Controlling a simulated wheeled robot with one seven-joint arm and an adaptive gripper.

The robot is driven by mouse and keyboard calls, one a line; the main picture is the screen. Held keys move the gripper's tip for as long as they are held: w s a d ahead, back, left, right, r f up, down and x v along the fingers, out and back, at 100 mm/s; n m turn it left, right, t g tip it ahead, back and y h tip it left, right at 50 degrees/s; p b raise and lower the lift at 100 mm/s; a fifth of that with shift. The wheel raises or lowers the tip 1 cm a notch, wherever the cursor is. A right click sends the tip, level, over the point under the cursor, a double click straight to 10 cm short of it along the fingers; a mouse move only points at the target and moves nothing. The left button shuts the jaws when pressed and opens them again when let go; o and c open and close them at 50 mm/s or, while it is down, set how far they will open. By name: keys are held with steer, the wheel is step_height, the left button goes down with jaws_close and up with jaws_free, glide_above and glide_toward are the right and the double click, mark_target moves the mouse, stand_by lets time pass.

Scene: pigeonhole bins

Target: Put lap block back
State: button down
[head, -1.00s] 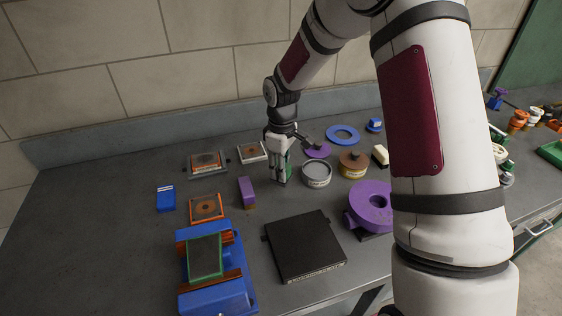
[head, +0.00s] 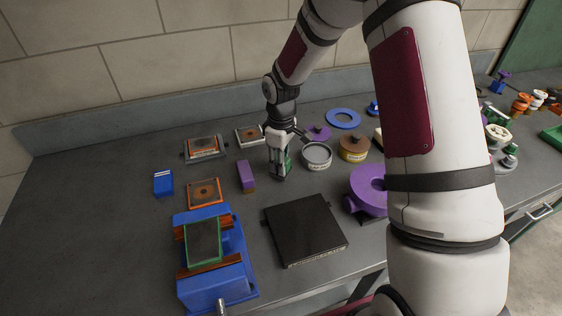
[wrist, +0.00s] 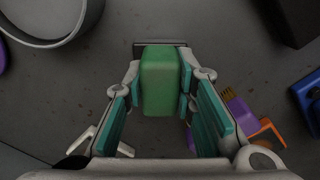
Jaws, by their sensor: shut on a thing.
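A green block (wrist: 160,80) sits between the fingertips of my gripper (wrist: 160,75) in the wrist view. A dark flat edge shows at its far end. In the head view my gripper (head: 280,174) is shut on this green block (head: 287,160), with fingers pointing down close over the table. My fingers hide part of the block there. I cannot tell whether its underside touches the table. The gripper is just left of a round grey-topped tin (head: 317,155) and right of an upright purple block (head: 246,176).
A black square plate (head: 305,232) lies in front of the gripper. A blue fixture (head: 215,285) carries a green-edged plate (head: 203,242). Framed plates (head: 204,193), a blue block (head: 163,184) and a purple round part (head: 370,190) stand around. The table's far left is bare.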

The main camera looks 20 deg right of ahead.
steer(key=shift+f, duration=0.4)
steer(key=c, duration=1.7)
jaws_free()
steer(key=shift+o, duration=0.2)
steer(key=o, duration=0.6)
steer(key=shift+r, duration=0.1)
steer(key=shift+r+p, duration=1.2)
steer(key=shift+r, duration=2.75)
